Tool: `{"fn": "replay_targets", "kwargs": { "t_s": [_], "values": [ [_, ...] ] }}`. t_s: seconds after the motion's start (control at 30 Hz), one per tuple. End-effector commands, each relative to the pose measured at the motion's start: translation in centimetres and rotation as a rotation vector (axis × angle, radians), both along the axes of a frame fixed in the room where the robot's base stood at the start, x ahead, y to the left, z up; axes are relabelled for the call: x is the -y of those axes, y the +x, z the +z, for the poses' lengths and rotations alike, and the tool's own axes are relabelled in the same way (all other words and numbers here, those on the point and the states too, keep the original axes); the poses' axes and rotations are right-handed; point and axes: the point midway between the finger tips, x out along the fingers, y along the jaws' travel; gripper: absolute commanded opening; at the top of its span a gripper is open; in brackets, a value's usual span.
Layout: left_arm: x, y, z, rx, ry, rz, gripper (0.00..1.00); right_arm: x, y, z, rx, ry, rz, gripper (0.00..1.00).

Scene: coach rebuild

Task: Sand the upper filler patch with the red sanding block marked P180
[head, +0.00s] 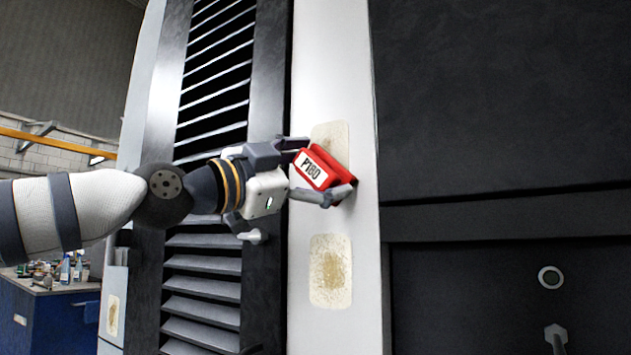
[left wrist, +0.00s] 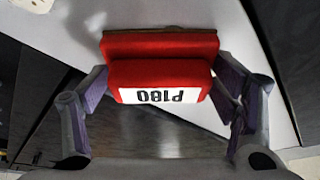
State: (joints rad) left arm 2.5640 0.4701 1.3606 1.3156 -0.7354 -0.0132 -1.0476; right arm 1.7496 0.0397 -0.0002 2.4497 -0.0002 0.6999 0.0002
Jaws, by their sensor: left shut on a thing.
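My left gripper (head: 322,172) is shut on the red sanding block (head: 339,168), which has a white label reading P180. The block is at the lower part of the upper filler patch (head: 329,131), a beige patch on the white panel strip. The block and gripper hide much of that patch. In the left wrist view the block (left wrist: 161,48) sits between the two fingers (left wrist: 160,95), label facing the camera. I cannot tell whether the block touches the panel. A lower filler patch (head: 330,271) with a browner middle is below. My right gripper is not in view.
A black louvred panel (head: 207,290) is left of the white strip (head: 305,335). A dark panel (head: 500,100) with a round fitting (head: 551,277) is on the right. A blue workbench (head: 50,318) with bottles stands at the far left. Another small patch (head: 113,315) shows at lower left.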

Motion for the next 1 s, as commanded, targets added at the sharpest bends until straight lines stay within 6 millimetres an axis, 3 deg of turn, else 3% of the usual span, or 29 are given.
{"fn": "replay_targets", "kwargs": {
  "t_s": [0.5,0.73,0.93,1.0],
  "values": [
    [-0.1,-0.2,4.9,0.009,-0.007,0.002,0.53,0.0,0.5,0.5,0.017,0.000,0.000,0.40],
    [-0.1,-0.1,5.8,0.005,-0.006,0.002,0.53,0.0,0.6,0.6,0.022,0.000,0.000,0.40],
    [0.1,-0.2,8.3,0.009,-0.008,0.002,0.53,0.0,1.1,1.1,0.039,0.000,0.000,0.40],
    [0.1,-0.1,8.9,0.009,-0.007,0.002,0.49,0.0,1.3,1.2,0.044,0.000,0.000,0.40]
  ]
}}
